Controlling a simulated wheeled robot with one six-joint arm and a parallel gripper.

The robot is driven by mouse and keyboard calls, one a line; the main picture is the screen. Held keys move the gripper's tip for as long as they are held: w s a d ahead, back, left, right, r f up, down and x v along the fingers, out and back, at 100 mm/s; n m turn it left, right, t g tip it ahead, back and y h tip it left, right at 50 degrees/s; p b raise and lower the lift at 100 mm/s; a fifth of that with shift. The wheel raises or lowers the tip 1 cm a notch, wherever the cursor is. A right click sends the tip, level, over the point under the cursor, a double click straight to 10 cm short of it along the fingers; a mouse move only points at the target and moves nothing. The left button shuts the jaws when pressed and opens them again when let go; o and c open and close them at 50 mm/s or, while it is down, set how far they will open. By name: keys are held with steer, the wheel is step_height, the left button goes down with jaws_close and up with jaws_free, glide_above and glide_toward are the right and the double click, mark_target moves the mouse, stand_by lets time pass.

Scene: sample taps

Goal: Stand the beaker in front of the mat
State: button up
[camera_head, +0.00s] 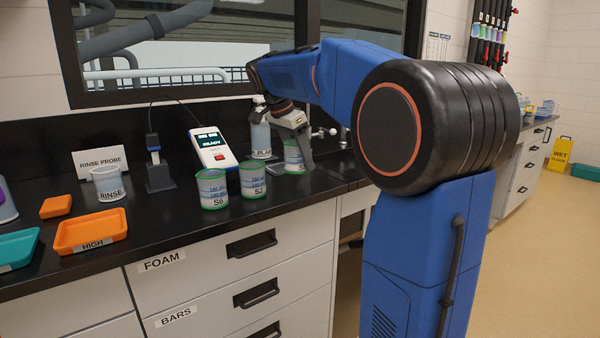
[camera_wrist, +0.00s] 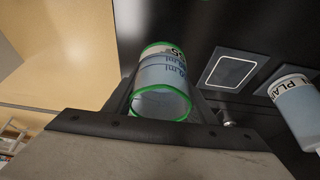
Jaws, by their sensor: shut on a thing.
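My gripper (camera_head: 298,140) points down over the counter near the sink and is shut on a clear beaker with green rims and a partly hidden label (camera_head: 293,157). The wrist view shows this beaker (camera_wrist: 162,85) between the fingers. Whether its base touches the counter I cannot tell. A small dark mat with a white square outline (camera_wrist: 230,71) lies right of the held beaker in the wrist view; in the head view a mat (camera_head: 278,169) shows beside it. Two similar green-rimmed beakers, S6 (camera_head: 212,189) and S2 (camera_head: 253,180), stand left of it.
A labelled wash bottle (camera_head: 260,135) stands behind the mat; it also shows in the wrist view (camera_wrist: 298,108). A white meter reading READY (camera_head: 215,148), a probe stand (camera_head: 157,170), a RINSE beaker (camera_head: 108,185) and an orange HIGH tray (camera_head: 91,232) are left. The front counter edge is clear.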

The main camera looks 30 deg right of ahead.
mark_target(300, 171)
steer(key=shift+f, duration=2.1)
steer(key=o, duration=1.1)
steer(key=shift+f, duration=0.1)
steer(key=v, duration=1.2)
steer(key=s+a+f+n+t+y, duration=0.1)
steer(key=s+a+f+n, duration=0.3)
steer(key=s+f, duration=0.5)
steer(key=s+a+f+n+t+y, duration=0.2)
steer(key=s+a+f+n, duration=0.2)
steer(key=s+f+n, duration=0.3)
steer(key=s+a+f+n+t+y, duration=0.1)
steer(key=s+a+f+n, duration=0.3)
steer(key=s+f, duration=0.9)
steer(key=shift+s+a+n+t, duration=0.15)
steer(key=shift+s+a+n, duration=0.1)
steer(key=shift+n, duration=0.4)
steer(key=shift+s+a+n+t, duration=0.15)
steer(key=shift+s+n, duration=0.15)
steer(key=shift+n, duration=0.35)
